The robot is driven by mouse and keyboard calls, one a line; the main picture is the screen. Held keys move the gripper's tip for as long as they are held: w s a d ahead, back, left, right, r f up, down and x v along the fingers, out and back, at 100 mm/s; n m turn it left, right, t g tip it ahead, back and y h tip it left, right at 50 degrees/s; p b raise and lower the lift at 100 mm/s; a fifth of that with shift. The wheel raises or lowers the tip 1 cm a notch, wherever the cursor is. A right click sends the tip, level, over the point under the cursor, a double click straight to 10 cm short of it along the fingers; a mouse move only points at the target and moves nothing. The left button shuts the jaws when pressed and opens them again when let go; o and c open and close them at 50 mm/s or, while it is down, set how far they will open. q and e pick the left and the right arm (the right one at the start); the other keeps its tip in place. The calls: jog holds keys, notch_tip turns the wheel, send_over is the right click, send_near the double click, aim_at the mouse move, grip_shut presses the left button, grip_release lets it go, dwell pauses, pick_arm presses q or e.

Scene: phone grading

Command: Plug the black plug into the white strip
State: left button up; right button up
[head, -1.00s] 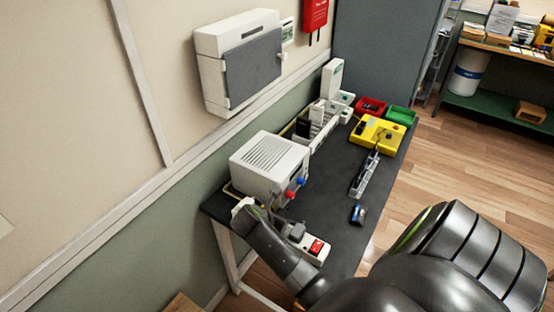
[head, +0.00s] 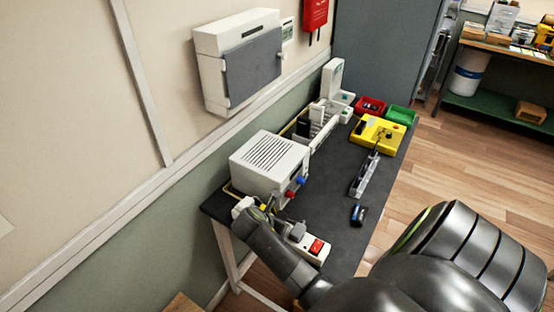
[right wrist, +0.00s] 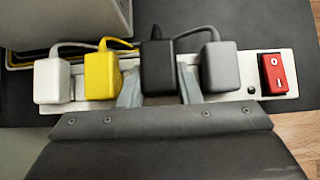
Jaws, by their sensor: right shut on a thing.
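The white strip (right wrist: 250,97) runs across the right wrist view; its red-switch end shows on the table's near part in the head view (head: 302,245). My right gripper (right wrist: 160,88) is shut on the black plug (right wrist: 157,62), with one finger on each side. The plug is at the strip, between a yellow plug (right wrist: 102,75) and a grey plug (right wrist: 219,67), roughly level with them. Its underside is hidden, so I cannot tell whether it is fully seated. In the head view my right gripper (head: 266,211) is over the strip. My left gripper is not in view.
A white plug (right wrist: 52,82) sits at the strip's left end, and a red switch (right wrist: 278,73) at its right. A grey-white box (head: 268,165) stands close behind the strip. A blue-and-black item (head: 358,214) lies right. The dark table's middle is mostly clear.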

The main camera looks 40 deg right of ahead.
jog(key=shift+s+a+f, duration=0.1)
jog(key=shift+s+f, duration=0.1)
jog(key=shift+f, duration=0.2)
